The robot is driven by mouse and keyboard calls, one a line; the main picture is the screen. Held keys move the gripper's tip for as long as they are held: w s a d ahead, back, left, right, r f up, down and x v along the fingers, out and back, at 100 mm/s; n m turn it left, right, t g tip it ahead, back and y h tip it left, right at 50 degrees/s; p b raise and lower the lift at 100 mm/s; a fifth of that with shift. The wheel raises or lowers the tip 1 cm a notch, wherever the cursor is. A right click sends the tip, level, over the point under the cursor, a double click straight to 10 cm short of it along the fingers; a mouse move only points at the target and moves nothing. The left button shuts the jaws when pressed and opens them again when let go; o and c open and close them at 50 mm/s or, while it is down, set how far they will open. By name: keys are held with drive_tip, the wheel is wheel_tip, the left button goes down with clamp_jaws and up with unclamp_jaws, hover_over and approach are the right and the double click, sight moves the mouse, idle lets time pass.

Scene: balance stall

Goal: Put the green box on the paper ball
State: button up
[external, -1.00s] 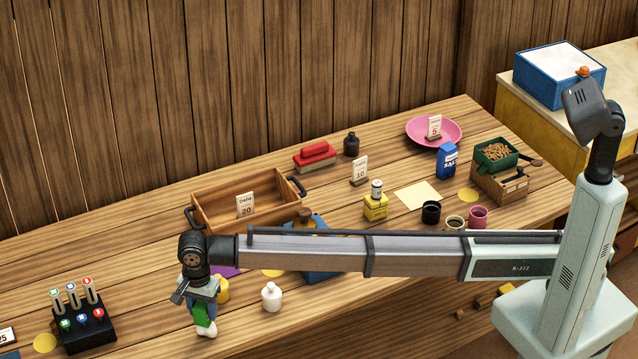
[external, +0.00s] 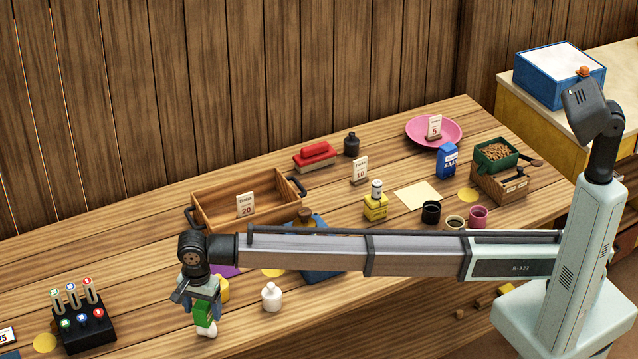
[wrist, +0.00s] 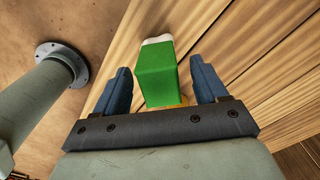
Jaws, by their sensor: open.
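The green box (external: 204,314) is at the front edge of the table at left, below my gripper (external: 200,296). A white lump (external: 207,330), which looks like the paper ball, shows under the box and seems to touch it. In the wrist view the green box (wrist: 157,72) sits between the two blue fingers of my gripper (wrist: 160,82), with a gap on each side. The fingers are apart and hold nothing. A bit of the white lump (wrist: 157,39) shows beyond the box's far end; the rest is hidden by the box.
A white bottle (external: 271,297) stands just right of my gripper, and a yellow object (external: 222,289) is partly hidden behind it. A black rack (external: 85,325) stands to the left. A wooden tray (external: 262,212) lies behind. Bare table lies between rack and gripper.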

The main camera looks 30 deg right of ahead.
sight(202, 304)
wheel_tip(202, 304, up, 12)
drive_tip(key=shift+f, duration=0.15)
idle(0.3)
